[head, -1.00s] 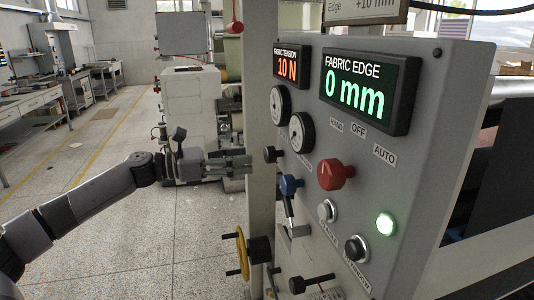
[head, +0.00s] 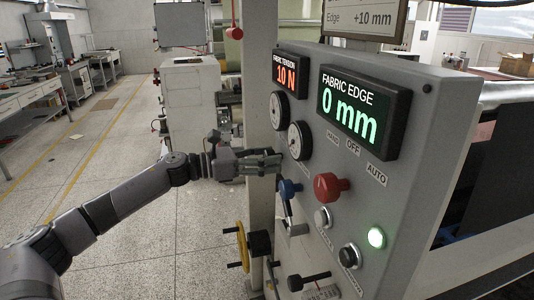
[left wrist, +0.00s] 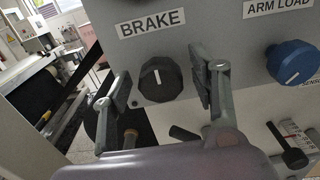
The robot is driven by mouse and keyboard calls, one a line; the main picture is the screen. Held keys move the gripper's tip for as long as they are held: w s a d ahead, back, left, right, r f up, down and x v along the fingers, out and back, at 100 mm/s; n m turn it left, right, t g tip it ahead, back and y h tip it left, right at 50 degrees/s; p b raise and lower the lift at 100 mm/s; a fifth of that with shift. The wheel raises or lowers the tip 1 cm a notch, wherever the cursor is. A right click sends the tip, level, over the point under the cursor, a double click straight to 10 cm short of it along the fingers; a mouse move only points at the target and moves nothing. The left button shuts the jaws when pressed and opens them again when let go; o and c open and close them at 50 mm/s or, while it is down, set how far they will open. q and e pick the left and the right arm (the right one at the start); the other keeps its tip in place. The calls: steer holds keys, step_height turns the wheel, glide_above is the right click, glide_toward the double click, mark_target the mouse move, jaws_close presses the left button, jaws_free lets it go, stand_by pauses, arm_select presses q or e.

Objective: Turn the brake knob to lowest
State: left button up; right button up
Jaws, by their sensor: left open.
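The brake knob (left wrist: 160,79) is round and black, under the white BRAKE label (left wrist: 151,22) in the left wrist view. My left gripper (left wrist: 163,84) is open, with one finger on each side of the knob and gaps still visible. In the head view my left gripper (head: 272,163) reaches the panel's left edge from the left and hides the knob. Which way the knob points is too small to tell surely. My right gripper is not in view.
The grey control panel (head: 408,190) carries a blue knob (head: 289,188), a red selector (head: 330,186), two gauges, push buttons and displays reading 10 N and 0 mm. A yellow handwheel (head: 241,246) is below my left gripper. Open floor lies to the left.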

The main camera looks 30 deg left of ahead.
arm_select(q)
steer(key=shift+c, duration=0.4)
steer(key=c, duration=1.1)
